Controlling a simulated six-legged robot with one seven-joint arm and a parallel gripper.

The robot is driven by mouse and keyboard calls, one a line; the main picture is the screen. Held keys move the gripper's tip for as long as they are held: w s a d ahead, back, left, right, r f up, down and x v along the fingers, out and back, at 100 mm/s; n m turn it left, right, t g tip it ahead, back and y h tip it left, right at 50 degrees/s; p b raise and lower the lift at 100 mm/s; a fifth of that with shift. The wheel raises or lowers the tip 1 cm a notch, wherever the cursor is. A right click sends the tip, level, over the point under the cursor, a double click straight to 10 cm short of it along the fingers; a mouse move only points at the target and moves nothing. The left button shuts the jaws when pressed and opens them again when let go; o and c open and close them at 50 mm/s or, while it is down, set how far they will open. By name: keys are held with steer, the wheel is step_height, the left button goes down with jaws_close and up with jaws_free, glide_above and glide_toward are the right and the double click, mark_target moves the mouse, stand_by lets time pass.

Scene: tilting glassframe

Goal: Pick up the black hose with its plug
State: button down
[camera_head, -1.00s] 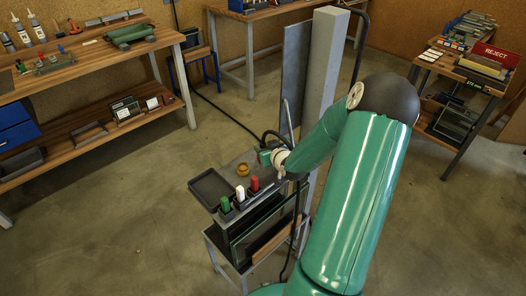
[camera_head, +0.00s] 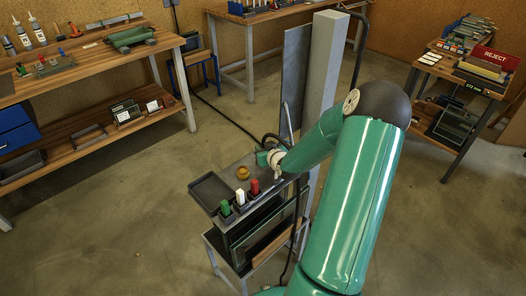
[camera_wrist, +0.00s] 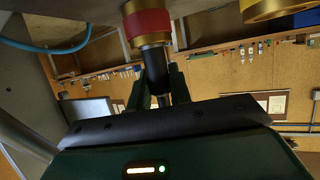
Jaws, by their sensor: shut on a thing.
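In the wrist view my gripper (camera_wrist: 158,95) is shut on the black plug (camera_wrist: 154,68), with a green finger on each side. The plug's upper end meets a brass fitting with a red band (camera_wrist: 148,22); I cannot tell whether it is seated in it. In the head view my green gripper (camera_head: 268,159) is small, above the back of a little grey bench beside the grey post. A black hose (camera_head: 273,138) loops just behind it. The plug itself cannot be made out in the head view.
A second brass fitting with a yellow band (camera_wrist: 262,9) is at the upper right. The bench holds a dark tray (camera_head: 211,190), a brass-coloured round part (camera_head: 242,172) and green, white and red blocks. The grey post (camera_head: 325,75) and upright panel (camera_head: 293,75) stand close behind.

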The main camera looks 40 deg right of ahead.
steer(key=shift+r, duration=0.55)
step_height(320, 180, up, 2)
steer(key=shift+r, duration=0.1)
steer(key=s+a+r, duration=0.6)
steer(key=s+r, duration=0.3)
steer(key=s, duration=0.3)
steer(key=shift+s+a+r, duration=0.2)
steer(key=shift+r, duration=0.15)
